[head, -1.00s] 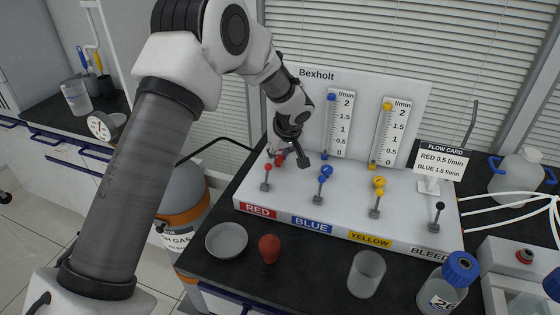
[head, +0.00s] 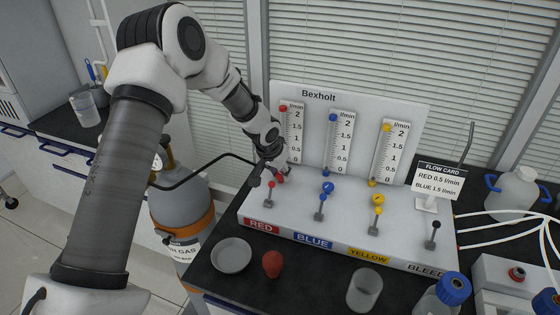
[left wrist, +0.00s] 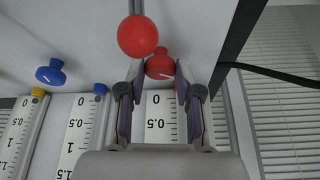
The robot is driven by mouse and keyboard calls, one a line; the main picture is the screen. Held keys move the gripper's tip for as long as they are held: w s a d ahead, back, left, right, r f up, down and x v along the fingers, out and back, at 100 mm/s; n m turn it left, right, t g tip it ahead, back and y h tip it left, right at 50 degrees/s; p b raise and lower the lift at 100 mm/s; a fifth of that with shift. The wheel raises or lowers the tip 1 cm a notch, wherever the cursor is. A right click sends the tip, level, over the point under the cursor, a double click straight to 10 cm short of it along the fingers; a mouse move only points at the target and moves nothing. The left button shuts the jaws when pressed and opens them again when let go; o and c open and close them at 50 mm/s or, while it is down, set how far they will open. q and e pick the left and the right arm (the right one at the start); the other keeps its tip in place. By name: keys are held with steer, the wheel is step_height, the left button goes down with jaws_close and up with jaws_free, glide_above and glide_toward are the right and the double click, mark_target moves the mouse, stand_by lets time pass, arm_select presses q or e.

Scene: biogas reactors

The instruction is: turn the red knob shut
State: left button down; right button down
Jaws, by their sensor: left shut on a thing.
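The red knob (head: 281,178) sits on the white Bexholt panel, below the red flow tube (head: 294,135). My left gripper (head: 268,174) is at this knob. In the left wrist view the red knob (left wrist: 160,65), with a white mark on it, is between the two fingertips of my left gripper (left wrist: 161,80), which is shut on it. The red float (head: 283,108) stands near the top of its scale. A red ball-topped lever (head: 271,185) stands in front of the knob; its ball (left wrist: 138,36) is close to the fingers. My right gripper is not in view.
Blue (head: 327,188) and yellow (head: 378,199) knobs with levers stand to the right, then a black bleed lever (head: 436,226). A flow card (head: 440,182) reads red 0.5, blue 1.5 l/min. A dish (head: 231,255) and red bulb (head: 272,264) lie in front.

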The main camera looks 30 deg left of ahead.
arm_select(q)
steer(key=shift+s+m, duration=0.2)
steer(key=shift+m, duration=0.2)
steer(key=shift+f+m+h, duration=0.3)
steer(key=shift+m+h, duration=0.1)
steer(key=shift+m, duration=0.1)
steer(key=m+b, duration=0.1)
steer(key=b, duration=0.1)
steer(key=m+h+b, duration=0.1)
steer(key=m+b, duration=0.2)
steer(key=b, duration=0.1)
steer(key=shift+w+a+f+m+g+h+b, duration=0.1)
steer(key=shift+a+f+m+g+h+b, duration=0.1)
steer(key=shift+f+m+g+h+b, duration=0.15)
steer(key=shift+r+m+g+h+b, duration=0.2)
steer(key=shift+m+g+h+b, duration=0.05)
steer(key=shift+m+b, duration=0.55)
steer(key=shift+w+a+r+m+g+h+b, duration=0.1)
steer(key=shift+m+g+h+b, duration=0.15)
steer(key=shift+m, duration=0.55)
steer(key=shift+r+m+g+h+b, duration=0.15)
steer(key=shift+m+b, duration=0.1)
steer(key=shift+m, duration=0.5)
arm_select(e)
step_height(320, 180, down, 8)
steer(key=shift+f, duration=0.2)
arm_select(q)
steer(key=shift+f, duration=0.1)
